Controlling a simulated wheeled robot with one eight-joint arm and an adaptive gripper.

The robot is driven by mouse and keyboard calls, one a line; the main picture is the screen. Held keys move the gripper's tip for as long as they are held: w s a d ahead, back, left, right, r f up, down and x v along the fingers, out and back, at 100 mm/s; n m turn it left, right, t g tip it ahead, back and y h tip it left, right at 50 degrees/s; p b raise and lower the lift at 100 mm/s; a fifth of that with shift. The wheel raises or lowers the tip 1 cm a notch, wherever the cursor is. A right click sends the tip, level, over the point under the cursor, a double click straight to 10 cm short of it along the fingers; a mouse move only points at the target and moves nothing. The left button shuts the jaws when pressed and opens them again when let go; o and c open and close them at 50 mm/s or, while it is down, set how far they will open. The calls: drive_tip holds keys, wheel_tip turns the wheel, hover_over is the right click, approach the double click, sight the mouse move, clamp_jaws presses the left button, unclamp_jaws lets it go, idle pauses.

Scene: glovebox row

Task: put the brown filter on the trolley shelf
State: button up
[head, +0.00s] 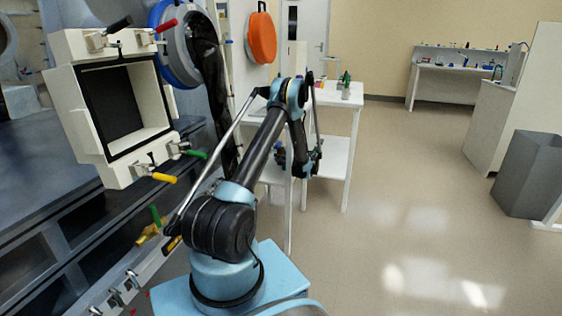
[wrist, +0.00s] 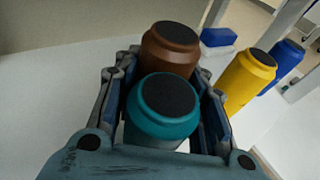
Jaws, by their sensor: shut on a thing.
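In the wrist view the brown filter (wrist: 170,48), a dark-topped canister, sits between the far ends of my gripper's fingers (wrist: 168,70). The fingers are shut on it. A teal filter (wrist: 165,105) stands nearer the palm, also between the fingers, and covers the brown filter's lower part. I cannot tell whether the fingers touch the teal one. In the head view my gripper (head: 300,160) is low beside the white trolley, between its top (head: 325,92) and its lower shelf (head: 333,158). The filters cannot be made out there.
A yellow filter (wrist: 247,80) and a blue filter (wrist: 282,58) stand to the right in the wrist view, with a blue-and-white block (wrist: 217,40) behind. White trolley legs (head: 352,150) are close to my arm. Glovebox fittings line the left.

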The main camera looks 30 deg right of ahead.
drive_tip(key=shift+w+a+f, duration=0.15)
drive_tip(key=shift+f, duration=0.5)
drive_tip(key=o, duration=1.2)
drive_tip(key=shift+f, duration=0.1)
drive_tip(key=v, duration=1.2)
